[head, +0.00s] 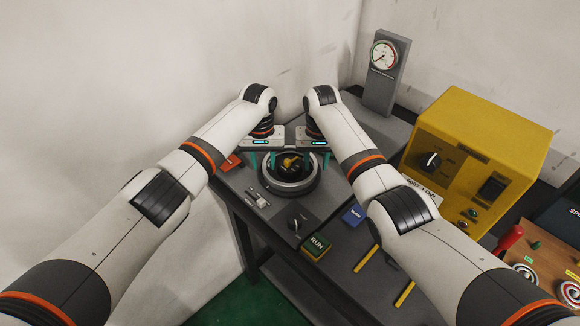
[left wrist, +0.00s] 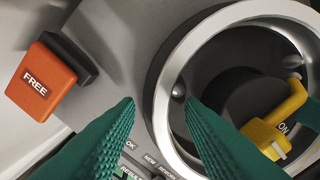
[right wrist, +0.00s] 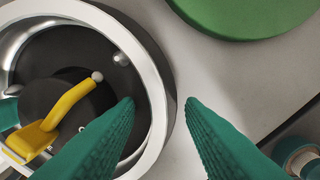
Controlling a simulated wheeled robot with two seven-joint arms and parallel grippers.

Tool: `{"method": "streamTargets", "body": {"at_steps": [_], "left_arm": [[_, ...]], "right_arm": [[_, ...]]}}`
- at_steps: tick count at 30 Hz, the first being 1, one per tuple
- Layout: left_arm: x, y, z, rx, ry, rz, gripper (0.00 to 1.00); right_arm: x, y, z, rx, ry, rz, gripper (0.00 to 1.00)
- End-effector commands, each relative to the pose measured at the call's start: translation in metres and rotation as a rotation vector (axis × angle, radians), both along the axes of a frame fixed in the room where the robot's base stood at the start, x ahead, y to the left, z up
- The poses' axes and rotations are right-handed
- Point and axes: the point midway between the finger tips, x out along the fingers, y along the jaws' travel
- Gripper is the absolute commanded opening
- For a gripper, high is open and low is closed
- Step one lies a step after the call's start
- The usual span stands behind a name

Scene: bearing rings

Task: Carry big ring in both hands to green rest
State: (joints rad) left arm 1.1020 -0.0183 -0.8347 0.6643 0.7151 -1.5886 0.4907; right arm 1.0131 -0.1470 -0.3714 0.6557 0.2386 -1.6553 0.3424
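The big ring (head: 287,191) is a silver ring around a dark round seat with a yellow lever (head: 291,162) inside it. My left gripper (head: 262,162) is at its left side. In the left wrist view its fingertips are apart, one on each side of the ring's wall (left wrist: 168,75). My right gripper (head: 318,162) is at the ring's right side. In the right wrist view its fingertips are also apart, one on each side of the wall (right wrist: 156,85). Contact with the ring cannot be told. A green disc, likely the green rest (right wrist: 245,12), shows beyond the ring in the right wrist view.
An orange FREE block (left wrist: 42,80) lies left of the ring. A yellow box (head: 475,150) and a gauge stand (head: 384,75) are at the right.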

Motion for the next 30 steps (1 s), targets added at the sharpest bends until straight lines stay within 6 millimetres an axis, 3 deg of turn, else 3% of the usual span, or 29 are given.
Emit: {"method": "streamTargets", "body": {"at_steps": [9,16,30], "left_arm": [[-0.0001,-0.0002,-0.0023,0.000,0.000,0.000,0.35],[0.0000,0.0003,-0.0022,0.001,0.000,0.000,0.00],[0.0002,0.0006,-0.0020,0.001,0.000,0.001,0.00]], "right_arm": [[-0.0002,0.0003,-0.0023,0.000,0.000,0.000,0.35],[-0.0002,0.0003,-0.0022,0.000,0.000,0.000,0.00],[-0.0003,0.0005,-0.0020,0.001,0.001,0.001,0.00]]}}
